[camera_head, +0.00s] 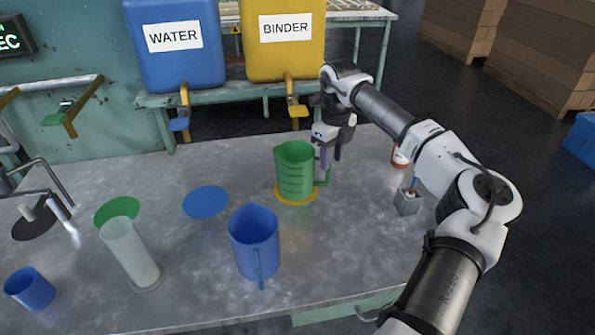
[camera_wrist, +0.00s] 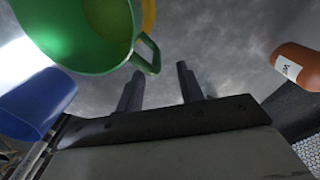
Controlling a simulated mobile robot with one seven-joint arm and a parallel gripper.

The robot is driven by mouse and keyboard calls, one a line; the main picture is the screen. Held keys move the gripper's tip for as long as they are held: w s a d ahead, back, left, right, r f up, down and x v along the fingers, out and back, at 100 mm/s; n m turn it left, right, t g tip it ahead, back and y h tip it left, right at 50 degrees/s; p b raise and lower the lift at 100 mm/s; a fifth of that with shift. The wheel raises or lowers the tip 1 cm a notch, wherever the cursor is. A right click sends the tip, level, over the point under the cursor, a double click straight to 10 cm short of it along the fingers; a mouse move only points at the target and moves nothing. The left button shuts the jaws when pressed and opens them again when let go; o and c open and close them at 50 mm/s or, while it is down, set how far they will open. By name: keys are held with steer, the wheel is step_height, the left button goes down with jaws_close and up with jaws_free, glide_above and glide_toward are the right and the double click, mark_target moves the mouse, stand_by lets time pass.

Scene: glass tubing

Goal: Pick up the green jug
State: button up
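The green jug (camera_head: 292,172) stands upright on a yellow round mat (camera_head: 297,200) on the grey worktable. Its handle (camera_head: 324,172) is on its right side. In the wrist view the green jug (camera_wrist: 85,32) fills the upper left, with its handle (camera_wrist: 147,55) pointing toward my fingers. My gripper (camera_head: 331,157) hangs just right of the jug, by the handle. In the wrist view its two fingers (camera_wrist: 158,82) are apart with nothing between them.
A blue jug (camera_head: 254,245) stands in front of the green one. A frosted cylinder (camera_head: 130,255) and a small blue cup (camera_head: 30,290) are at left. An orange bottle (camera_head: 400,156) and a grey holder (camera_head: 408,202) are at right. Green and blue mats (camera_head: 205,202) lie bare.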

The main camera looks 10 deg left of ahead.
mark_target(329, 173)
steer(key=f+p, duration=0.1)
steer(key=f, duration=0.1)
steer(key=f+p, duration=0.1)
steer(key=f, duration=0.2)
steer(key=shift+s+a+f, duration=0.1)
steer(key=shift+a+f, duration=0.1)
steer(key=shift+f, duration=0.15)
jaws_close()
